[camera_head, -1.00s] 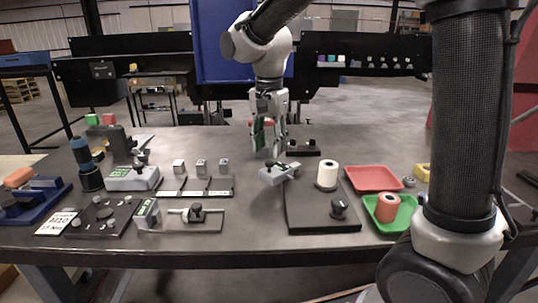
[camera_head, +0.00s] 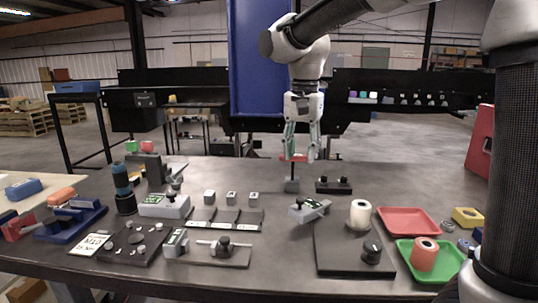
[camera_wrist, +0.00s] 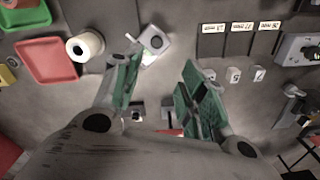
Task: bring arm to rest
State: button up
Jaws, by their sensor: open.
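My gripper (camera_head: 300,150) hangs pointing down above the back middle of the dark table (camera_head: 300,278). Its green-padded fingers are apart and nothing is held between them. In the head view a red-topped stand with a grey base (camera_head: 292,185) shows at and below the fingertips; I cannot tell whether they touch it. In the wrist view the open fingers (camera_wrist: 155,85) show over the grey tabletop, with a grey block (camera_wrist: 153,45) beyond them. My arm reaches in from the upper right.
A white roll (camera_head: 360,214) stands on a black plate at right, beside a red tray (camera_head: 408,212) and a green tray (camera_head: 452,272) holding an orange roll (camera_head: 425,254). Fixtures and small blocks crowd the left half. A blue panel (camera_head: 258,60) stands behind.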

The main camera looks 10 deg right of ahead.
jog(key=s+d+f+n+t, duration=0.2)
jog(key=s+d+n, duration=0.1)
jog(key=s+d, duration=0.7)
jog(key=s+d+f+n+t, duration=0.1)
jog(key=s+d+n+t, duration=0.1)
jog(key=s+d, duration=0.9)
jog(key=shift+s+f+n, duration=0.2)
jog(key=shift+f+n, duration=0.2)
jog(key=shift+n, duration=0.4)
